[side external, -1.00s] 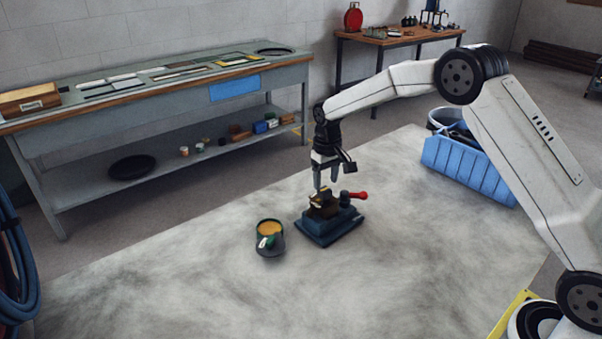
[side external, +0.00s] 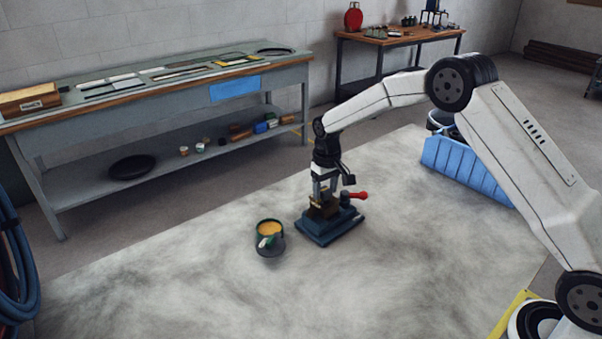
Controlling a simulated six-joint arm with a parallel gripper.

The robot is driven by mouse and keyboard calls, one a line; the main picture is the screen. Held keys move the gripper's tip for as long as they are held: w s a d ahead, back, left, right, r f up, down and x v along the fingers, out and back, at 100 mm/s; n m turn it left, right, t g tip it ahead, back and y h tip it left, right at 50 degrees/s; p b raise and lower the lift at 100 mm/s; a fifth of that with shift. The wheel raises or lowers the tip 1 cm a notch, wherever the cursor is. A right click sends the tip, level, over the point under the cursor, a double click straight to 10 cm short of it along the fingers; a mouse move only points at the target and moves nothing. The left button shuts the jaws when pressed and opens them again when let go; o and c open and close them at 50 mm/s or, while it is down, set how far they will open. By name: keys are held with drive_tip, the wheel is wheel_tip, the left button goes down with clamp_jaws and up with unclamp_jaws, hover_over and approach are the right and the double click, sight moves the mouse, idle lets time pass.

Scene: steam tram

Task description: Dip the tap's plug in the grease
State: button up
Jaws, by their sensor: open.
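My gripper (side external: 325,193) is open and points down, its fingertips low at the brassy tap piece (side external: 320,208) in the blue vise (side external: 328,232). I cannot tell whether the fingers touch it. The plug itself is too small to make out apart from the rest of the brass. The vise has a red-knobbed handle (side external: 358,195) on its right. A dark green tin of yellow-orange grease (side external: 269,229) stands upright to the left of the vise, with a green and white mark on its front.
The pale worktop (side external: 170,285) is clear in front and to the left. A blue crate (side external: 465,172) stands at the back right. A grey bench (side external: 130,115) with a lower shelf runs behind. Blue hoses (side external: 18,260) hang at the left edge.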

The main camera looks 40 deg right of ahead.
sight(325, 189)
clamp_jaws()
drive_tip(key=shift+r, duration=1.25)
idle(0.4)
drive_tip(key=shift+r, duration=2.35)
